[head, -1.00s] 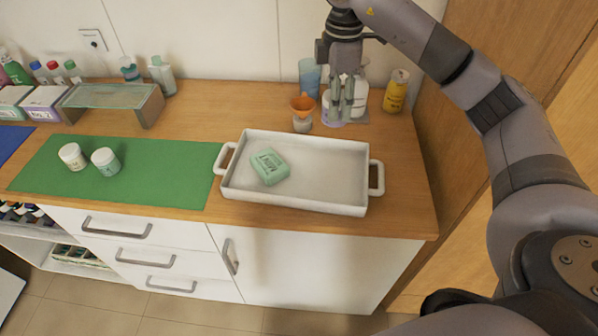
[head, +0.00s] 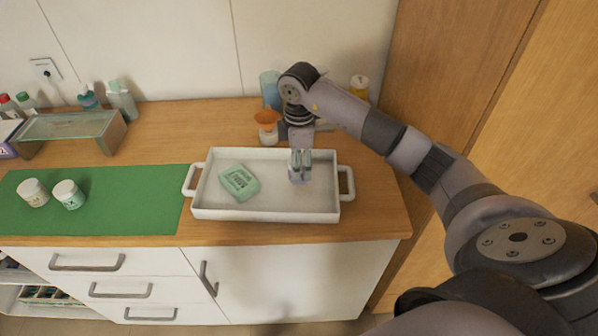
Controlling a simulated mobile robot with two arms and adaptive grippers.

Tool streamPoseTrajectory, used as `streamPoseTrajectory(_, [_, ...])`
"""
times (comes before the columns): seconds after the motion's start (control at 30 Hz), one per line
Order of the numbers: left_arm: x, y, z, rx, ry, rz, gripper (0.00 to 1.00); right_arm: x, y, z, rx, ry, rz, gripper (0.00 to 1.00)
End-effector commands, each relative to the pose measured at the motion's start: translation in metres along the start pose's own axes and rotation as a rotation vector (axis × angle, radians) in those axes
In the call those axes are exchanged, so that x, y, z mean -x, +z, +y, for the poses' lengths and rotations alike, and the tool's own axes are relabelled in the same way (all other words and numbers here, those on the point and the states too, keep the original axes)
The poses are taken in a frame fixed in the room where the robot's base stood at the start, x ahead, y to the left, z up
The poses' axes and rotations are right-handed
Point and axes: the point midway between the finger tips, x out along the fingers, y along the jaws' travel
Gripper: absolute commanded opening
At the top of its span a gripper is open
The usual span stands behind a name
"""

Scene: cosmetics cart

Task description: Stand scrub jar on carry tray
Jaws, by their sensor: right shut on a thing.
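The white carry tray (head: 268,212) sits on the wooden counter, with a handle at each end. My right gripper (head: 300,164) is over the right half of the tray, fingers pointing down. It is shut on the scrub jar (head: 296,178), a small lilac thing mostly hidden by the fingers. I cannot tell whether the jar touches the tray floor. A green mint box (head: 239,183) lies in the left half of the tray, apart from the gripper. My left gripper is not in view.
Two white jars (head: 69,195) stand on the green mat (head: 120,205). A glass-topped riser (head: 72,126) is at the back left.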

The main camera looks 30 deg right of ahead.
Motion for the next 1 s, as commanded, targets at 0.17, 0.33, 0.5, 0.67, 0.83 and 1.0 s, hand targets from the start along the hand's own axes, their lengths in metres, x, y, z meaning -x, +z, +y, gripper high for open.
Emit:
streamPoseTrajectory(0.17, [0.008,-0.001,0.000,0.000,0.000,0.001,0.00,-0.026,0.000,-0.001,0.000,-0.005,-0.001,0.16])
streamPoseTrajectory(0.33, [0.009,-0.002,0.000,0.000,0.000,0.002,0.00,-0.040,0.000,0.000,0.001,0.000,0.000,0.16])
streamPoseTrajectory(0.5, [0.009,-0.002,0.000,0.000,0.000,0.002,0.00,-0.041,0.000,0.000,0.001,0.000,0.000,0.16])
streamPoseTrajectory(0.67, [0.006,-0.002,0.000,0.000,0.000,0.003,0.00,-0.044,0.000,0.000,0.001,0.000,0.000,0.16])
streamPoseTrajectory(0.83, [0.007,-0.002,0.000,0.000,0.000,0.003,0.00,-0.044,0.000,-0.001,0.001,-0.001,-0.001,0.56])
streamPoseTrajectory(1.0, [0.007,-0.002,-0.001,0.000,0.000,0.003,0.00,-0.044,0.000,-0.001,0.001,-0.001,-0.001,0.67])
